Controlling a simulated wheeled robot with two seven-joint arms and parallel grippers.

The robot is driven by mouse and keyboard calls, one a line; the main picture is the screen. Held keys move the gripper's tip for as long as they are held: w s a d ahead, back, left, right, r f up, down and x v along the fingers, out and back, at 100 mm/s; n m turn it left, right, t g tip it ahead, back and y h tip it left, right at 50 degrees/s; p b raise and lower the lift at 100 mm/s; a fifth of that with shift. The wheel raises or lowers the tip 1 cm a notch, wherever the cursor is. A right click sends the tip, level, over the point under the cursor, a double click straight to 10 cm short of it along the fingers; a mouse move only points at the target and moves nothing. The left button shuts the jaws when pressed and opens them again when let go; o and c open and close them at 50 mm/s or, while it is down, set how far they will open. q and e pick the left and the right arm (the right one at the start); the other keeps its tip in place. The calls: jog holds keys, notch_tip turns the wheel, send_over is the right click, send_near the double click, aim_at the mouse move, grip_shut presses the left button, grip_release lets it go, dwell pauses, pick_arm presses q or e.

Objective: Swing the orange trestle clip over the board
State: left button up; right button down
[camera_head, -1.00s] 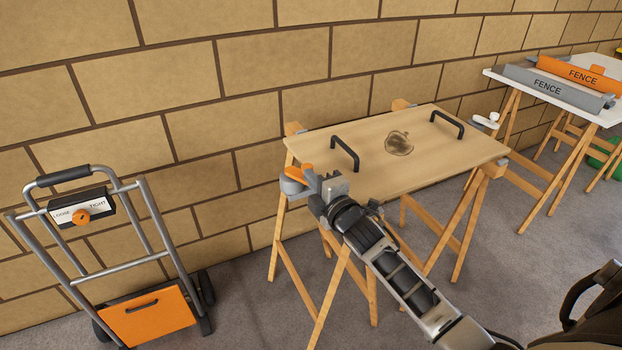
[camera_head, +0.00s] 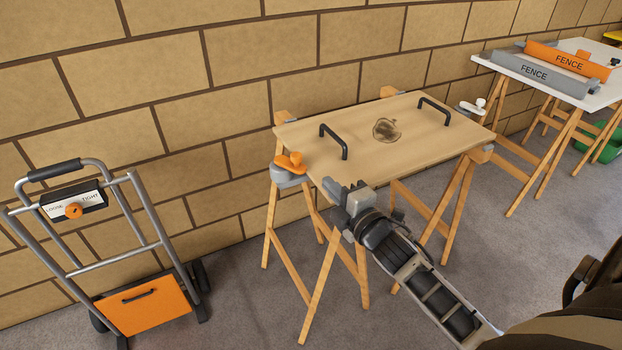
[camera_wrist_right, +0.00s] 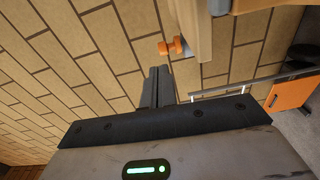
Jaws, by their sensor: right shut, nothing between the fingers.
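The orange trestle clip (camera_head: 290,161) sits on a grey base at the near left corner of the wooden board (camera_head: 400,160). Its orange part lies mostly beside the board, with its right end close to the board's edge; whether it overlaps is unclear. The board rests on wooden trestles (camera_head: 333,265). My right gripper (camera_head: 336,190) is shut and empty, at the board's front edge, right of the clip and apart from it. The shut fingers (camera_wrist_right: 155,88) show in the right wrist view; I cannot tell which orange part appears beyond them. My left gripper is out of view.
The board carries two black handles (camera_head: 333,141) and a dark mark (camera_head: 386,130). A grey clip with a white knob (camera_head: 473,108) is at its right end. A hand truck (camera_head: 125,245) stands left. A white table (camera_head: 545,83) with fence pieces stands right.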

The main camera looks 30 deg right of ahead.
jog(key=shift+s+d, duration=0.7)
jog(key=shift+s, duration=0.25)
jog(key=s+a+f+m+g+y, duration=0.2)
jog(key=s+a+f+m+g, duration=0.1)
jog(key=s+a+m, duration=0.5)
jog(key=s+a+f+m+g+y, duration=0.2)
jog(key=s+a+f+m, duration=0.3)
jog(key=a, duration=0.7)
jog(key=s+m+g, duration=0.1)
jog(key=s+m, duration=0.1)
jog(key=s, duration=0.1)
jog(key=shift+s+a+m+g, duration=0.2)
jog(key=shift+m+g, duration=0.1)
jog(key=shift+m, duration=0.1)
jog(key=shift+f, duration=0.1)
